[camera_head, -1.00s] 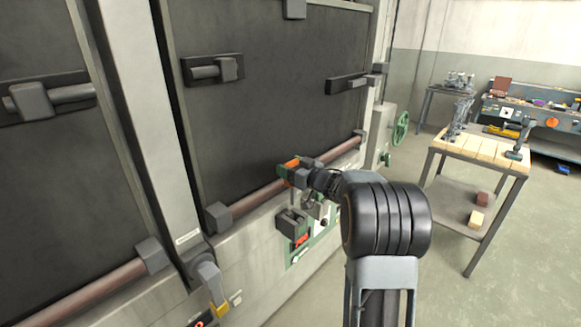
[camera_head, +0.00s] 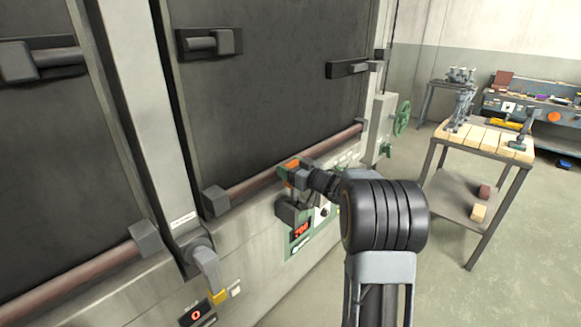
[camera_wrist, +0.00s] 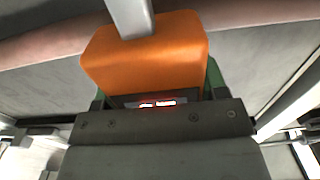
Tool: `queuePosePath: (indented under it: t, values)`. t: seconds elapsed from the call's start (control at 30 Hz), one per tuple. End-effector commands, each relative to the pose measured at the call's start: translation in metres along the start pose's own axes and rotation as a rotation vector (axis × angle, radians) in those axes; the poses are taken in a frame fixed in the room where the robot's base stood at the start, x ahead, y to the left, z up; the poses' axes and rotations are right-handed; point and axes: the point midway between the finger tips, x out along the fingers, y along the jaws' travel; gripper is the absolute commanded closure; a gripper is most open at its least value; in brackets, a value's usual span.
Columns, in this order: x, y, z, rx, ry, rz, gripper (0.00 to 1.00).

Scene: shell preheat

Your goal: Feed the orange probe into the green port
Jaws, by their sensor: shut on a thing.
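The orange probe (camera_head: 292,167) is at the end of my arm, in front of the furnace door's lower edge. In the wrist view its orange body (camera_wrist: 150,60) fills the upper middle, with a pale grey bar across its top. My gripper (camera_head: 295,174) is shut on it. A green-edged panel (camera_head: 295,247) with a lit red display is on the furnace front below. A dark box (camera_head: 291,211) juts out just under the gripper. Green strips show at both sides of the probe in the wrist view. I cannot make out the green port's opening or the probe's tip.
A brown horizontal bar (camera_head: 262,181) runs along the door's bottom, close behind the gripper. A wood-topped table (camera_head: 482,138) stands at right. The floor between it and the furnace is clear.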

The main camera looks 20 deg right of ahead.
Motion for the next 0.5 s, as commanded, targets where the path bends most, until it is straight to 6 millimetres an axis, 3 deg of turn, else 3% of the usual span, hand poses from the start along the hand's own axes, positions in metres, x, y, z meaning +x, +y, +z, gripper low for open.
queuePosePath:
  t: [0.5]
  values:
    - [0.0,-0.001,0.036,0.002,0.0,-0.001,0.62]
